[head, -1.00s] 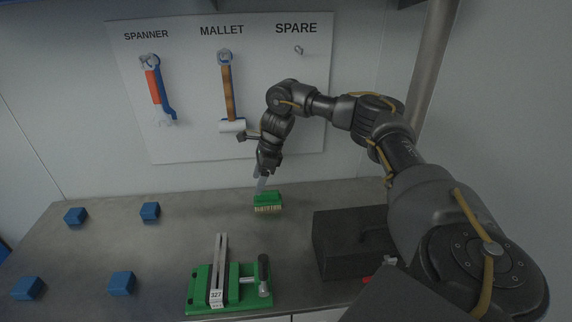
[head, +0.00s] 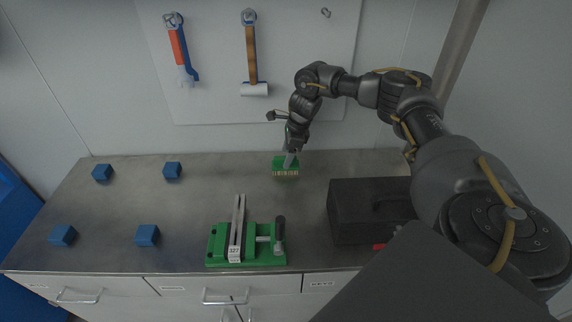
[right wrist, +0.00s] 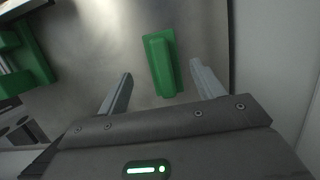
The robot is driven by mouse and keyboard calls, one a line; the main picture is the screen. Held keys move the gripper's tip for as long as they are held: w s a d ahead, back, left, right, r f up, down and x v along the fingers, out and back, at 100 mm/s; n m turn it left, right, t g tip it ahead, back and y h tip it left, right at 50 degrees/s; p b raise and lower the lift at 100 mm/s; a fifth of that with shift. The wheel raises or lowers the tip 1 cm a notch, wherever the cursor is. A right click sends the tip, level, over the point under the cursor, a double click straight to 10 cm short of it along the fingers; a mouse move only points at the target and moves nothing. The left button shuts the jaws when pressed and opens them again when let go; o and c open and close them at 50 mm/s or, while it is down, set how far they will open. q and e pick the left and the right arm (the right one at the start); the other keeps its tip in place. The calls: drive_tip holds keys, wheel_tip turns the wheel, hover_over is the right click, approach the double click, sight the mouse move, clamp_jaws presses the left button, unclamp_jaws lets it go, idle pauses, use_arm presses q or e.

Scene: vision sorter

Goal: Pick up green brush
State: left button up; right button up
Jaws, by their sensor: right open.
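The green brush (head: 286,166) lies on the grey workbench near its back edge, with pale bristles along its front side. In the right wrist view the brush (right wrist: 160,64) shows as a green block with a raised grip, slightly tilted. My right gripper (head: 291,158) is at the brush in the head view. In the right wrist view the right gripper's (right wrist: 158,82) two fingers are apart, and the brush lies between and just beyond their tips, with a gap on each side. I cannot tell whether it touches anything but the bench. My left gripper is not in view.
A green vise (head: 247,246) labelled 327 stands at the front. A black toolbox (head: 362,222) stands right of it. Several blue blocks (head: 147,235) sit at the left. A spanner (head: 183,50) and a mallet (head: 251,55) hang on the wall board (head: 215,105).

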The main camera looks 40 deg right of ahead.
sight(284, 157)
drive_tip(key=p+x, duration=0.1)
drive_tip(key=x, duration=0.2)
drive_tip(key=shift+w+d+f+p, duration=0.1)
drive_tip(key=shift+w+f+p, duration=0.1)
drive_tip(key=shift+f+p, duration=0.15)
drive_tip(key=shift+w+f, duration=0.1)
drive_tip(key=shift+f, duration=0.3)
drive_tip(key=c, duration=1.1)
drive_tip(key=shift+r, duration=0.1)
drive_tip(key=shift+r, duration=0.55)
drive_tip(key=shift+s+a+r+b, duration=0.85)
drive_tip(key=shift+s+a+r, duration=0.6)
drive_tip(key=shift+s+r, duration=0.45)
drive_tip(key=shift+s+a+r+b, duration=0.85)
drive_tip(key=shift+s+a+r, duration=0.65)
drive_tip(key=shift+s+r, duration=0.45)
drive_tip(key=shift+s+a+r+b, duration=0.85)
drive_tip(key=shift+s+a+r, duration=0.75)
drive_tip(key=shift+r, duration=0.45)
